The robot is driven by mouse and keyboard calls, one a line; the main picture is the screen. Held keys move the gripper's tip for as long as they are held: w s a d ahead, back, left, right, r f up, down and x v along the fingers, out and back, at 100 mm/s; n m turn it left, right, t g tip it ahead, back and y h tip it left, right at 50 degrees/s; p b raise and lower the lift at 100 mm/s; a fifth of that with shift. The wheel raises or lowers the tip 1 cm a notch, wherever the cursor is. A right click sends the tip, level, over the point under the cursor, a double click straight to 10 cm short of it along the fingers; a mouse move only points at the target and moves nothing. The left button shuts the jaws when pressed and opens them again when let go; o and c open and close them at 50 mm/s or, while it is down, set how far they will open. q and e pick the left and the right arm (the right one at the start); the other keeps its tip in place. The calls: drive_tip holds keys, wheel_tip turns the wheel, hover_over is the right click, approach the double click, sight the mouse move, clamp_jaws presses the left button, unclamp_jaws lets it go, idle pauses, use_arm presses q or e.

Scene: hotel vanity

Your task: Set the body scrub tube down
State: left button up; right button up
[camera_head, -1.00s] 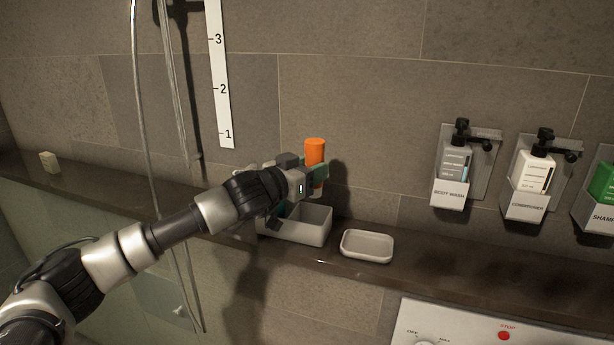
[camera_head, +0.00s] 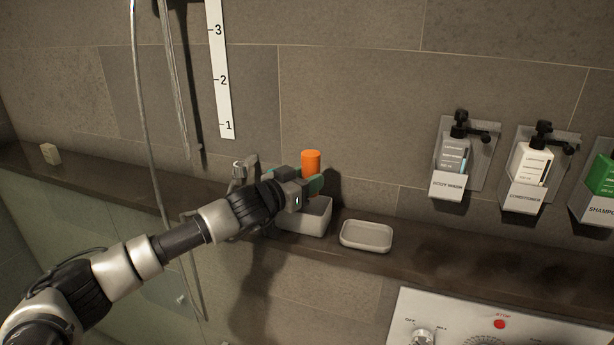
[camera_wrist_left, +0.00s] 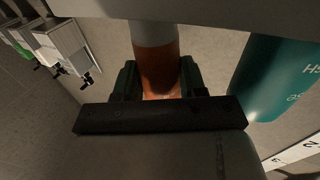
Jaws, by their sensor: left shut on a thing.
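The body scrub tube (camera_head: 311,160) is orange and sits upright in my left gripper (camera_head: 308,186). In the left wrist view the tube (camera_wrist_left: 157,62) shows between the two dark fingers (camera_wrist_left: 158,82), which are shut on it. In the head view the gripper hides the tube's lower part. The tube is over or partly inside a pale open box (camera_head: 310,219) on the ledge; I cannot tell whether its base touches. My right gripper is not in view.
A teal bottle (camera_wrist_left: 278,75) stands close to the tube in the wrist view. A shallow pale dish (camera_head: 366,235) lies right of the box on the dark ledge (camera_head: 450,258). Wall dispensers (camera_head: 452,165) hang at right. The ledge is clear right of the dish.

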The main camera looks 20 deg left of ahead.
use_arm(q)
drive_tip(key=shift+f+b, duration=0.4)
drive_tip(key=shift+b, duration=0.1)
drive_tip(key=o, duration=1)
drive_tip(key=shift+r+p, duration=0.25)
drive_tip(key=shift+p, duration=0.1)
drive_tip(key=shift+r+p, duration=0.75)
drive_tip(key=shift+p, duration=0.25)
drive_tip(key=shift+f+b+v, duration=0.2)
drive_tip(key=shift+b+v, duration=1.15)
drive_tip(key=shift+v, duration=1.65)
drive_tip(key=shift+f+b+v, duration=0.2)
drive_tip(key=shift+b+v, duration=1.15)
drive_tip(key=shift+v, duration=1.65)
